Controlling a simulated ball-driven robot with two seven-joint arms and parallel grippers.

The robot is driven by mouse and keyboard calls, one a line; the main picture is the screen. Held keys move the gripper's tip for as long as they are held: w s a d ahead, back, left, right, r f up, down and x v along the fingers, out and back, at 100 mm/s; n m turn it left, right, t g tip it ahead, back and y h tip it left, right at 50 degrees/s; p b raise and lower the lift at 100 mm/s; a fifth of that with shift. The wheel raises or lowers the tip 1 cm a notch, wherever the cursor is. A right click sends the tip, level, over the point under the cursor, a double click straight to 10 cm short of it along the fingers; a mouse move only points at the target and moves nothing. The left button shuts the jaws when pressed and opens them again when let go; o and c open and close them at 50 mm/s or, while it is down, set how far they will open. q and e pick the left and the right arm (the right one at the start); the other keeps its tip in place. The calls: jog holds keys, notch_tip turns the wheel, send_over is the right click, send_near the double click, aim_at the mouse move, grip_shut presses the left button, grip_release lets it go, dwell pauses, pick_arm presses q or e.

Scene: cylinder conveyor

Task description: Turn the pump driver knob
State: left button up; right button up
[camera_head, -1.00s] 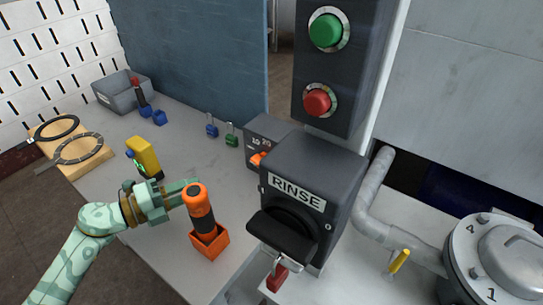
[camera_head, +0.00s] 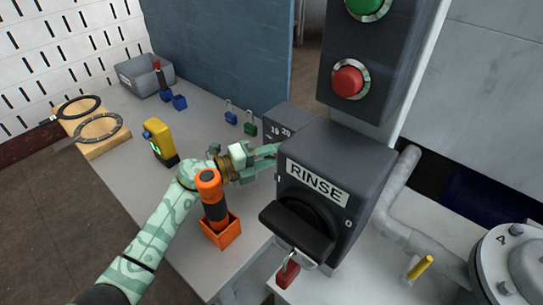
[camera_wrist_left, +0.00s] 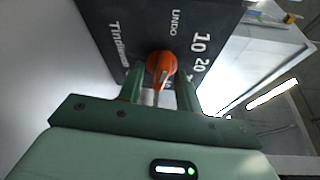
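The pump driver knob (camera_wrist_left: 161,64) is orange and sits on the face of a dark box (camera_wrist_left: 115,15) marked "10", "20" and "UNDO" in the left wrist view. In the head view the box (camera_head: 290,116) stands behind the RINSE unit, and the knob is hidden by my left gripper (camera_head: 268,152). In the left wrist view my left gripper (camera_wrist_left: 159,84) points at the knob. Its two green fingers are apart, one on each side of the knob. I cannot tell whether they touch it. My right gripper is not in view.
The RINSE unit (camera_head: 330,175) with its black handle stands just right of my gripper. An orange holder (camera_head: 224,232) with a tool stands below my wrist.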

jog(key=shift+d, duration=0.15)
pick_arm(q)
grip_shut()
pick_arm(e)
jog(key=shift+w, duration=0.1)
pick_arm(q)
jog(key=m+p, duration=0.1)
jog(key=m+y+p, duration=0.1)
jog(key=m+p, duration=0.1)
jog(key=shift+r+p, duration=0.3)
jog(key=shift+r, duration=0.1)
jog(key=m+y+p, duration=0.1)
jog(key=m+p, duration=0.1)
jog(key=p, duration=0.1)
jog(key=shift+d+y, duration=0.1)
jog(key=shift+y, duration=0.2)
jog(key=shift+f+m, duration=0.15)
jog(key=shift+m, duration=0.15)
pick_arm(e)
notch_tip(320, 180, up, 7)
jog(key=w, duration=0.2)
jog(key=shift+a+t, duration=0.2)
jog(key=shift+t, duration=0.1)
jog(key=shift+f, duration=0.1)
pick_arm(q)
jog(key=shift+s, duration=0.1)
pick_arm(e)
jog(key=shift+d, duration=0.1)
